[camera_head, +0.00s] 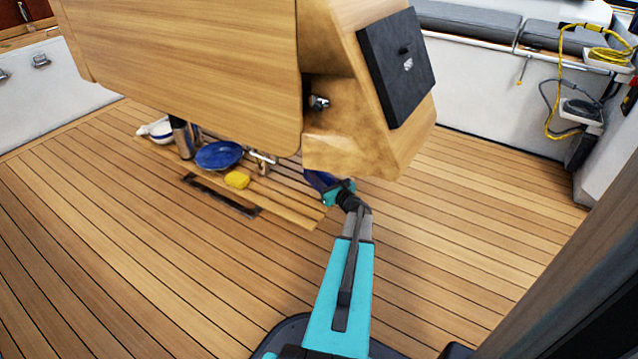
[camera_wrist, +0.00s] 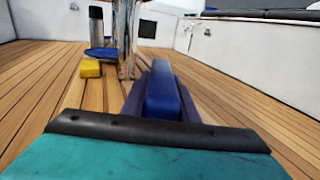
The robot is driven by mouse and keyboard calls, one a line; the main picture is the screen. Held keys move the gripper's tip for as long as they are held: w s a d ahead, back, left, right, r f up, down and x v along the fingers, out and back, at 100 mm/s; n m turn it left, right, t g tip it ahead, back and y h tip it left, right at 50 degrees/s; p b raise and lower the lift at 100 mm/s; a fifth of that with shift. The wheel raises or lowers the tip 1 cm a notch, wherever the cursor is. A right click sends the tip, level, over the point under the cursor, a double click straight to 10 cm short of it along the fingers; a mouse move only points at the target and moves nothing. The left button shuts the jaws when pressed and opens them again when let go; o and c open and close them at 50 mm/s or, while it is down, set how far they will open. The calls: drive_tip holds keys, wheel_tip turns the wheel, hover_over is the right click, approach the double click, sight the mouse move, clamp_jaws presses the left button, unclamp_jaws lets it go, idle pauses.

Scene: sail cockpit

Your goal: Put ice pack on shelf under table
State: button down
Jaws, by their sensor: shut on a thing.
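The blue ice pack (camera_head: 319,180) is at the end of my arm, beneath the table's right lower corner. My gripper (camera_head: 333,190) is shut on it. In the wrist view the ice pack (camera_wrist: 163,92) stands upright ahead of the teal and black part of my gripper. The wooden table (camera_head: 200,50) hides part of the space below it. The slatted shelf (camera_head: 292,212) under the table is low, close to the deck. The ice pack is at the shelf's right end; I cannot tell whether it touches the slats.
The shelf holds a blue plate (camera_head: 218,155), a yellow sponge (camera_head: 237,180), a dark flask (camera_head: 181,138) and a white item (camera_head: 157,130). A shiny metal post (camera_wrist: 126,38) stands beyond the ice pack. Open deck (camera_head: 470,220) lies to the right.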

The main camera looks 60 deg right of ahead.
drive_tip(key=shift+f+b, duration=1.1)
drive_tip(key=shift+f, duration=0.55)
drive_tip(key=shift+f, duration=0.15)
drive_tip(key=c, duration=1.4)
unclamp_jaws()
drive_tip(key=shift+r, duration=0.2)
drive_tip(key=p+v, duration=0.4)
drive_tip(key=v, duration=0.8)
drive_tip(key=shift+f, duration=0.1)
